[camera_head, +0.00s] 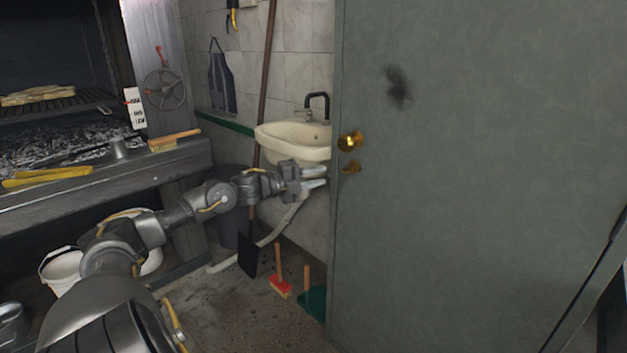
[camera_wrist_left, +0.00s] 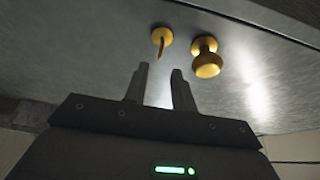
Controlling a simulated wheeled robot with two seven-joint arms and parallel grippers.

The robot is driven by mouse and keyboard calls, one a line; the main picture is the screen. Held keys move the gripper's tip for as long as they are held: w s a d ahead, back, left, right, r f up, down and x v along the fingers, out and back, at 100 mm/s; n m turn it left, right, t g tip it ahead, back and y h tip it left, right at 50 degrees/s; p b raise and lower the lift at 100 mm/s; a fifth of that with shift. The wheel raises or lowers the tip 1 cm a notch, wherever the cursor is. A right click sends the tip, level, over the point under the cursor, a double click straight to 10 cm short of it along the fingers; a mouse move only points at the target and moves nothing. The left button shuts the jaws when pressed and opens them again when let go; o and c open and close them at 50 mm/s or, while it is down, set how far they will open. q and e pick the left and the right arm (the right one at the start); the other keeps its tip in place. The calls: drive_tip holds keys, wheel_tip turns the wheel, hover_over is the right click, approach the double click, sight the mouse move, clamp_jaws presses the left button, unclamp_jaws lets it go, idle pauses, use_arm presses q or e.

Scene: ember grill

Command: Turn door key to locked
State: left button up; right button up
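The grey-green door (camera_head: 480,180) fills the right of the head view. A brass knob (camera_head: 350,141) sits near its left edge, and the brass key (camera_head: 350,167) sticks out just below the knob. My left gripper (camera_head: 320,176) is just left of the key, fingers apart and pointing at the door. In the left wrist view, the open, empty fingers (camera_wrist_left: 160,70) point toward the key (camera_wrist_left: 161,40), which looks thin and nearly edge-on. A gap remains between fingertips and key. The knob (camera_wrist_left: 207,60) is right of the key there. My right gripper is not in view.
A sink (camera_head: 290,138) is on the tiled wall behind my left gripper. A grill bench (camera_head: 110,170) with a brush (camera_head: 174,139) stands at the left. White buckets (camera_head: 62,270), a red brush (camera_head: 280,288) and a green dustpan (camera_head: 312,303) are on the floor.

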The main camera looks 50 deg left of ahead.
use_arm(q)
drive_tip(key=shift+s+a, duration=0.1)
drive_tip(key=shift+s, duration=0.3)
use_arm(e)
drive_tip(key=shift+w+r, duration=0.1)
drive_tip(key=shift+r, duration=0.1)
